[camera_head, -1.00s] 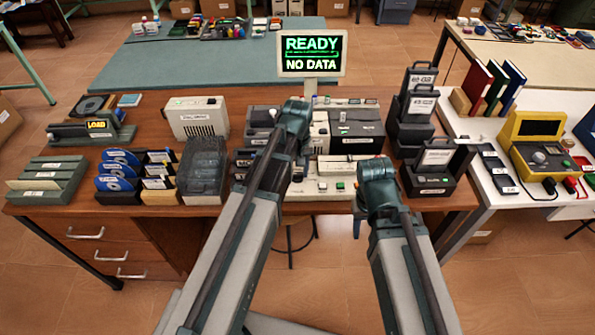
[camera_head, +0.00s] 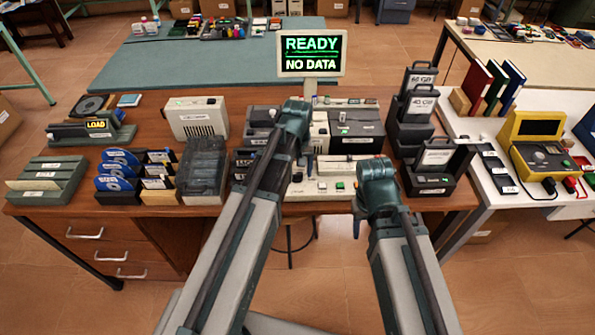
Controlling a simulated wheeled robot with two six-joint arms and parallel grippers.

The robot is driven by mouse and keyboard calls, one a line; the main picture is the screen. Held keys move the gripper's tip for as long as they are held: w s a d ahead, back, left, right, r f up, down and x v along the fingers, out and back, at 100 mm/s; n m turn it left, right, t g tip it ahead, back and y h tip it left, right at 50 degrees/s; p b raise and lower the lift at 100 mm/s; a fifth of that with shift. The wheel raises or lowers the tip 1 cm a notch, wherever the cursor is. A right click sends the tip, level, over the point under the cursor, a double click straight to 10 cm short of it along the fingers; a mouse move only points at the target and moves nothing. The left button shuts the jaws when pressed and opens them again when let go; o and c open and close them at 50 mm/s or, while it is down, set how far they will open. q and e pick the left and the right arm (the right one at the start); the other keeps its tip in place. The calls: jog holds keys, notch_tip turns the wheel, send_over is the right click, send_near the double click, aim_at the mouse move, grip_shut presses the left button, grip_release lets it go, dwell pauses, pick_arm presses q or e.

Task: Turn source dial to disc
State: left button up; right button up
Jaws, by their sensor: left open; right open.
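The beige and dark machine (camera_head: 345,130) stands at the middle of the wooden desk, partly hidden by my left arm. A lower beige panel (camera_head: 335,187) with small buttons, one green, sits in front of it. No source dial can be made out; it may be behind my arm or too small. The screen (camera_head: 310,54) above reads READY, NO DATA. My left gripper (camera_head: 303,145) is open over the machine's front, mostly hidden by its own wrist. My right gripper (camera_head: 372,190) is open at the desk's front edge, right of the panel, its fingers mostly hidden.
Black cases (camera_head: 412,125) and an open-topped black case (camera_head: 437,172) stand right of the machine. Left are a clear grey box (camera_head: 203,165), blue discs in a rack (camera_head: 120,168) and a LOAD unit (camera_head: 90,130). A yellow device (camera_head: 538,145) is on the white table.

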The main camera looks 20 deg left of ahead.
aim_at(298, 175)
pick_arm(q)
notch_tip(298, 175, up, 14)
jog(key=p, duration=1.3)
jog(key=shift+p, duration=0.4)
pick_arm(e)
notch_tip(298, 175, up, 14)
pick_arm(q)
jog(key=shift+s+f, duration=0.1)
pick_arm(e)
jog(key=shift+f, duration=0.15)
